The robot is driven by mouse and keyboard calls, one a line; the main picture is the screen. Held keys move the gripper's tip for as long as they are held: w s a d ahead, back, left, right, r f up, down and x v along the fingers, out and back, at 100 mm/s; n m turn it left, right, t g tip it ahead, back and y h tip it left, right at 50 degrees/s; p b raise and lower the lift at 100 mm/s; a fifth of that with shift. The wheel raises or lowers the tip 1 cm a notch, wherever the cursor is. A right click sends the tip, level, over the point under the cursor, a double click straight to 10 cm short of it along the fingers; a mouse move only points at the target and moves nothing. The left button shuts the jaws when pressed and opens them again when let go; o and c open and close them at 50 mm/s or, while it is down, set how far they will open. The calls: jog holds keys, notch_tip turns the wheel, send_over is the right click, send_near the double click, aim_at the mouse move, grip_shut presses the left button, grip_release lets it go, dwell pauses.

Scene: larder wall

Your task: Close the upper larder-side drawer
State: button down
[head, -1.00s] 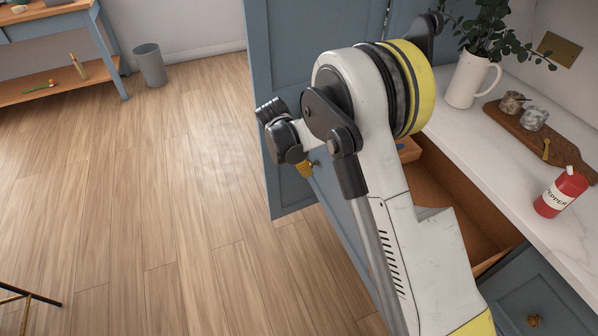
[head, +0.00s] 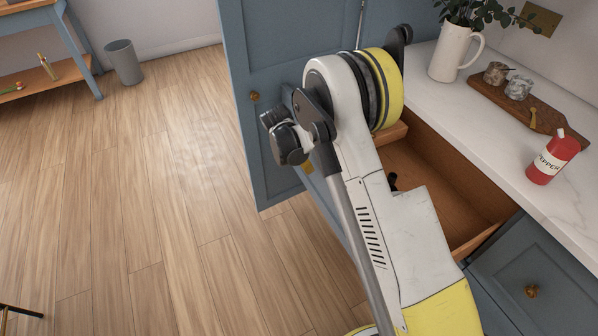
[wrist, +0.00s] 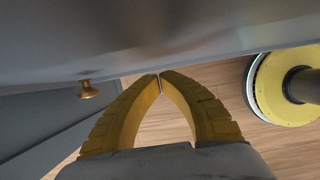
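The upper larder-side drawer (head: 419,187) stands open below the white counter in the head view. Its brown wooden inside shows, and it looks empty where visible. My arm crosses in front and hides much of its front panel. In the wrist view, my gripper (wrist: 160,78) has its two yellow fingers drawn together at the tips, with nothing seen between them. The tips are close to the edge of a blue-grey panel (wrist: 180,35); I cannot tell whether they touch. In the head view my gripper is mostly hidden behind my arm.
A tall blue door (head: 285,70) stands open to the left of the drawer. A pepper bottle (head: 553,157), a white jug (head: 455,52) and a wooden board (head: 488,94) are on the counter (head: 500,150). A brass knob (wrist: 87,90) shows in the wrist view. Open floor lies left.

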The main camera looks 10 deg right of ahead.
jog(key=shift+w+d, duration=0.1)
jog(key=shift+d, duration=0.15)
jog(key=w+d, duration=0.3)
jog(key=d, duration=0.6)
jog(key=w+d, duration=0.3)
jog(key=d, duration=0.6)
jog(key=w+d, duration=0.3)
jog(key=d, duration=0.6)
jog(key=shift+d, duration=0.2)
